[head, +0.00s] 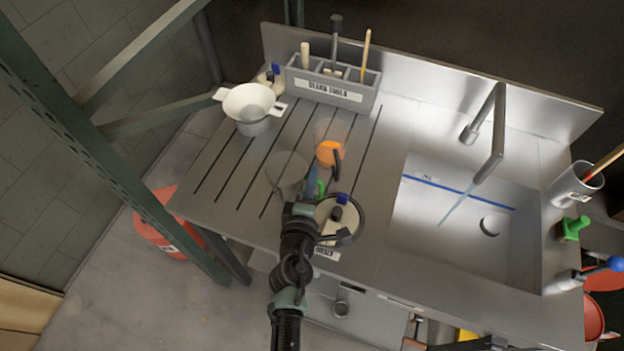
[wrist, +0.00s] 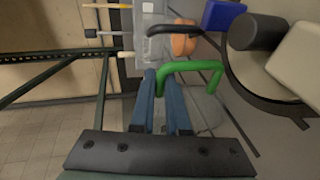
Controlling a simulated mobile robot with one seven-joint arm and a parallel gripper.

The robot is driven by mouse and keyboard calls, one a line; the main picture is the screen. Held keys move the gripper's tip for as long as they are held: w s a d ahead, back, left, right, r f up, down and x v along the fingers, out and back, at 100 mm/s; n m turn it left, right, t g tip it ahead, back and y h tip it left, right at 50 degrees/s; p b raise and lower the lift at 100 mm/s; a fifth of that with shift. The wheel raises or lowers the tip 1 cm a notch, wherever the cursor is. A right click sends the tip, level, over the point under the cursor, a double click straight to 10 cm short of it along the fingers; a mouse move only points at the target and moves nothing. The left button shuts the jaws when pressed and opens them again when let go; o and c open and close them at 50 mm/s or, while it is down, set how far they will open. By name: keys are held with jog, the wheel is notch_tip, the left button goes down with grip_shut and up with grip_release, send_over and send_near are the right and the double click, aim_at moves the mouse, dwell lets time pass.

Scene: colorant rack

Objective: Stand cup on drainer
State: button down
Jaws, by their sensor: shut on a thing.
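A clear cup (head: 286,172) with a green handle (wrist: 205,66) is at my gripper (wrist: 164,80). The blue fingers are shut on one side of that handle. In the head view the cup shows over the front part of the grooved steel drainer (head: 222,178); I cannot tell if it touches the surface. The cup's see-through body shows only faintly in the wrist view. A second clear cup with orange contents (head: 329,153) and a dark handle stands just behind, on the drainer's right part.
A round dish with a blue-topped item (head: 341,199) lies right of my gripper. A white strainer on a pot (head: 249,102) stands at the back left. A grey tool caddy (head: 332,92) is behind. The sink (head: 455,235) with running tap is to the right.

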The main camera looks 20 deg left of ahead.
jog(key=shift+f, duration=0.2)
jog(key=c, duration=0.9)
grip_release()
jog(key=shift+r, duration=0.15)
jog(key=shift+r, duration=0.25)
jog(key=shift+v, duration=6)
jog(key=shift+f, duration=0.15)
